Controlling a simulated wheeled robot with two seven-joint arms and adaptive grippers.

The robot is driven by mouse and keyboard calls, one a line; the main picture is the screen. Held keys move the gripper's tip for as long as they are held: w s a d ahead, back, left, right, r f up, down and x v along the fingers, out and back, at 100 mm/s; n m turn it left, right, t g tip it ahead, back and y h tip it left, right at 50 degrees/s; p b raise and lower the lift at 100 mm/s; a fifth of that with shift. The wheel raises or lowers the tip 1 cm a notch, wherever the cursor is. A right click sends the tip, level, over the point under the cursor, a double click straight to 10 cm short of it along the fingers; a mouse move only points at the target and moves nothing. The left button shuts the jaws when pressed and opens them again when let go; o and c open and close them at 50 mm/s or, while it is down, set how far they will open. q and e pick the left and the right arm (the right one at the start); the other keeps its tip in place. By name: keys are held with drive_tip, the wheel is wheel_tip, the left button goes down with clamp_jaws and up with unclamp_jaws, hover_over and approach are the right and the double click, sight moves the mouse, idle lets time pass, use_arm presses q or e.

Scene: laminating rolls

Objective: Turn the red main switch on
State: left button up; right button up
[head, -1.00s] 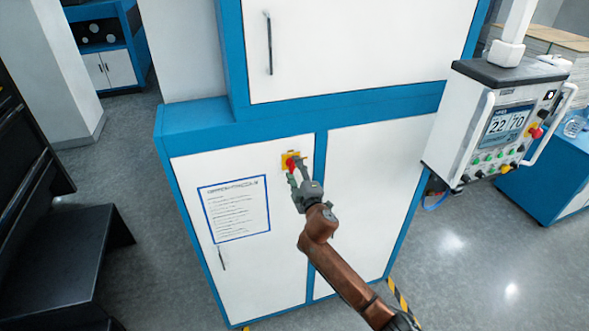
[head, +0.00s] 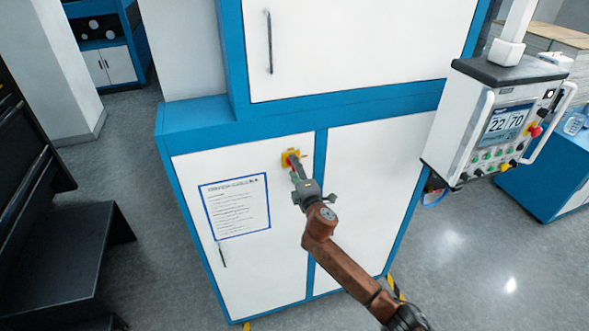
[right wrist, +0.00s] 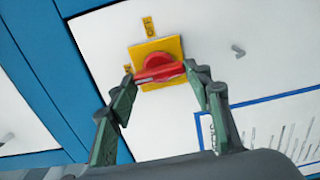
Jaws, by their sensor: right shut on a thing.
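The red main switch (head: 291,160) sits on a yellow plate (head: 286,153) on the white lower-left cabinet door. In the right wrist view the red knob (right wrist: 158,68) lies nearly level across the yellow plate (right wrist: 168,46), slightly tilted. An OFF label (right wrist: 149,27) stands beyond the plate; a second label by the left fingertip is partly hidden. My right gripper (head: 296,172) is at the switch, and in the right wrist view its fingertips (right wrist: 158,76) are on both sides of the knob, shut on it. My left gripper is not in view.
A blue-framed notice (head: 236,206) is on the same door, left of the switch. A control panel (head: 500,125) hangs at the right. A black bench-like piece (head: 60,250) stands at the left. Grey floor is open between it and the cabinet.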

drive_tip(key=shift+a, duration=0.1)
drive_tip(key=o, duration=1.2)
drive_tip(key=shift+c, duration=0.2)
drive_tip(key=v, duration=1.2)
